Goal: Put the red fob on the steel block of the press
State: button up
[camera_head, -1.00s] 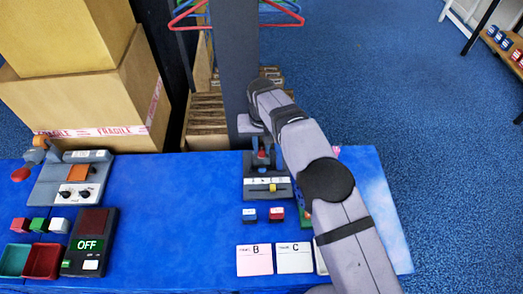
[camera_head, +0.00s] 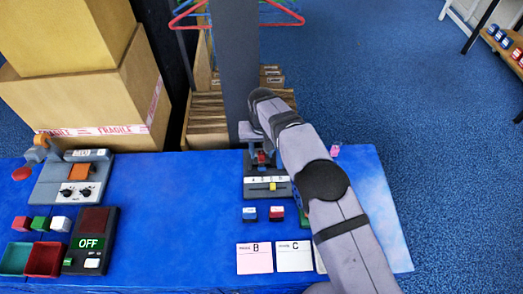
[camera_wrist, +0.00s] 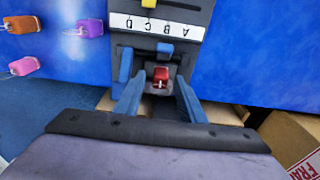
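The press (camera_head: 266,187) stands at the back of the blue table, with a lettered strip and a yellow slider on its front. In the wrist view the red fob (camera_wrist: 160,74) appears to sit on the grey steel block (camera_wrist: 151,69) of the press. It also shows small in the head view (camera_head: 262,158). My gripper (camera_wrist: 158,84) has its two blue fingers on either side of the red fob, with a visible gap to it on both sides. It is open. The fob's underside is hidden, so its contact with the block cannot be seen.
Orange (camera_wrist: 22,24), purple (camera_wrist: 90,28) and pink (camera_wrist: 24,66) fobs lie beside the press. A dark post (camera_head: 238,60) rises behind. The table's middle left is clear.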

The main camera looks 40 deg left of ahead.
notch_tip(320, 180, up, 12)
jog(key=b, duration=0.2)
jog(key=shift+s+d+r, duration=0.15)
jog(key=shift+s+d, duration=0.3)
jog(key=w+d+r+m, duration=0.15)
jog(key=w+d, duration=0.35)
jog(key=d, duration=1)
jog(key=w+d+r+m, duration=0.1)
jog(key=w+d+m, duration=0.3)
jog(key=d, duration=1.1)
jog(key=s+d+f+m, duration=0.1)
jog(key=s+d+f, duration=0.1)
jog(key=s+d, duration=0.6)
jog(key=s+d+f+m, duration=0.2)
jog(key=s+d, duration=0.6)
jog(key=d, duration=0.6)
jog(key=shift+s+d+f+g+h, duration=0.2)
jog(key=shift+f+g+h, duration=0.2)
jog(key=shift+f, duration=0.3)
